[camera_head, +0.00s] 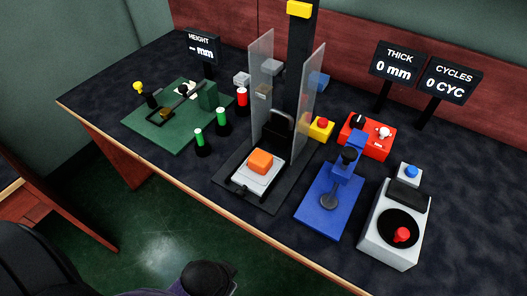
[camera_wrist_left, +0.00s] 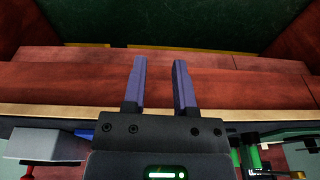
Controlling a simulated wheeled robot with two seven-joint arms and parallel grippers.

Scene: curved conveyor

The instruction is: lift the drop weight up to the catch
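The drop tower stands mid-table, with a dark upright column (camera_head: 302,50) between two clear side panels. A black block with a handle-like top (camera_head: 279,126), which looks like the drop weight, sits low in the tower, behind an orange block (camera_head: 261,161) on a light plate (camera_head: 250,180). A yellow block (camera_head: 299,9) near the column top may be the catch. In the left wrist view my left gripper (camera_wrist_left: 160,62) is open, its two purple fingers apart with nothing between them. It is not clearly visible in the head view. My right gripper is not in view.
Left of the tower are a green board (camera_head: 168,135) and small red and green cylinders. Right of it are a yellow box with red button (camera_head: 320,129), a red box (camera_head: 367,142), a blue stand (camera_head: 327,212) and a white machine (camera_head: 378,243). Clear side panels flank the weight.

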